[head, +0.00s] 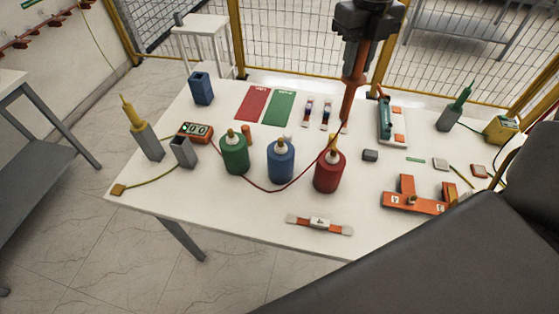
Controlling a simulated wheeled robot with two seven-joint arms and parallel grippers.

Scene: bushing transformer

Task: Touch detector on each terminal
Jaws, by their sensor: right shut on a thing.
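Three bushings stand on the white table: green (234,157), blue (281,163) and red (329,174). Each has a pale top with a small terminal. My right gripper (359,76) comes down from the top, shut on a long orange-red detector stick (350,100). The stick points down and slightly left, its lower end behind or close to the red bushing's top. I cannot tell whether it touches the terminal. A thin dark-red wire hangs in a curve in front of the blue bushing and rises to the red one. My left gripper is not in view.
On the left stand a yellow-tipped probe in a grey holder (149,142), an empty grey holder (184,153) and an orange meter (194,131). Red and green mats (279,107) lie behind. Orange blocks (413,203) and a green-tipped probe (449,117) are right.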

